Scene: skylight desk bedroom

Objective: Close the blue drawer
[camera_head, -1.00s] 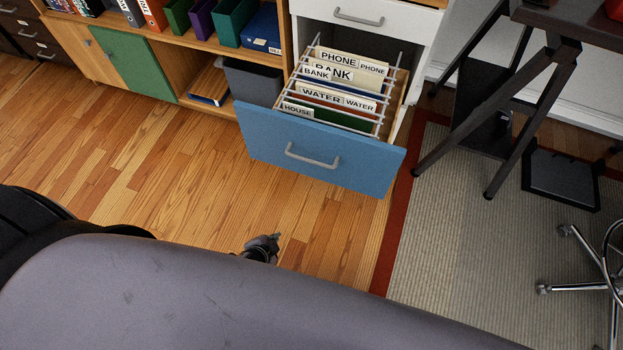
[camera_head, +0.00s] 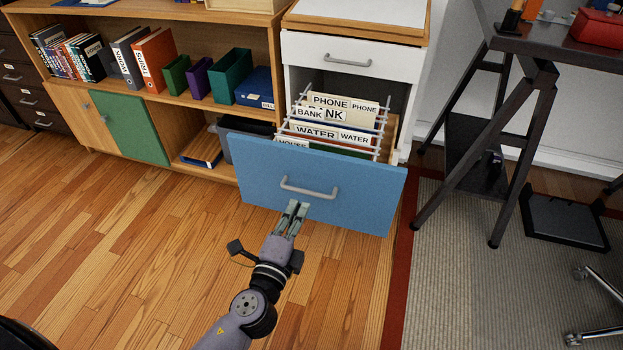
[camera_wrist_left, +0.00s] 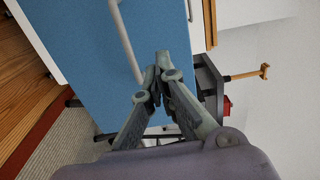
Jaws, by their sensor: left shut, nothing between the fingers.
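The blue drawer (camera_head: 345,204) is pulled out of the white cabinet, with labelled hanging files (camera_head: 338,112) showing inside. Its grey bar handle (camera_head: 309,188) is on the front face. My left gripper (camera_head: 294,207) is shut and empty, just in front of the drawer front and a little below the handle in the head view. In the left wrist view the shut fingertips (camera_wrist_left: 163,62) appear beside the handle (camera_wrist_left: 124,38) and over the blue front (camera_wrist_left: 80,40). I cannot tell whether they touch the drawer. My right gripper is not in view.
A white drawer (camera_head: 350,57) above is shut. A wooden shelf unit (camera_head: 205,15) with binders and a green door (camera_head: 130,128) stands to the left. A dark trestle desk (camera_head: 560,45) stands on the right over a rug (camera_head: 460,290). The wood floor in front is clear.

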